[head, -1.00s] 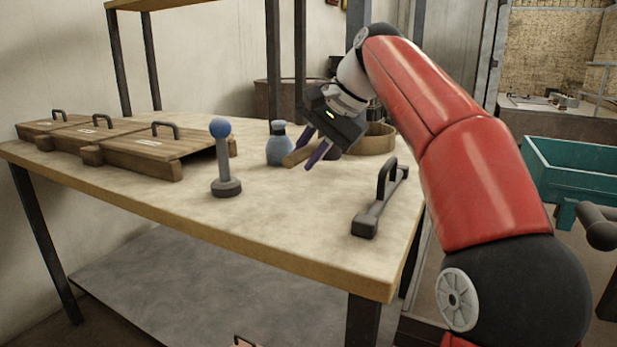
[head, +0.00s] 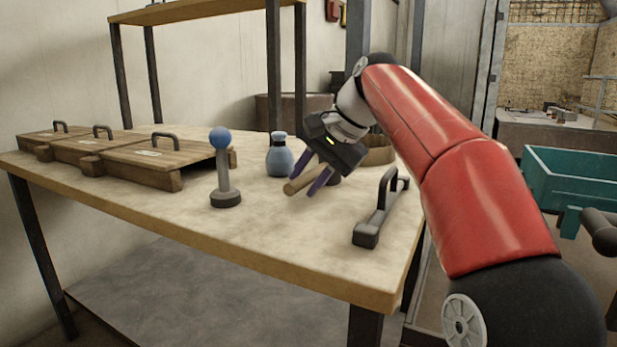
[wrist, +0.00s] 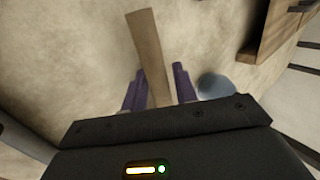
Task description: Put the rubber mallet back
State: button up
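The rubber mallet's wooden handle (head: 299,184) is between the two purple fingers of my gripper (head: 308,182), over the back right half of the table. A dark rounded part just behind the fingers may be the mallet's head; my gripper partly covers it.
A blue-grey jar (head: 279,160) stands just left of the handle. A stand with a blue ball (head: 220,139) is front left, wooden lidded boxes (head: 150,157) far left. A dark handled tool (head: 372,225) lies right, and a round wooden rim (head: 379,151) is behind. The front middle table is clear.

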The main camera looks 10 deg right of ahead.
jog(key=p+v, duration=0.4)
jog(key=v, duration=0.8)
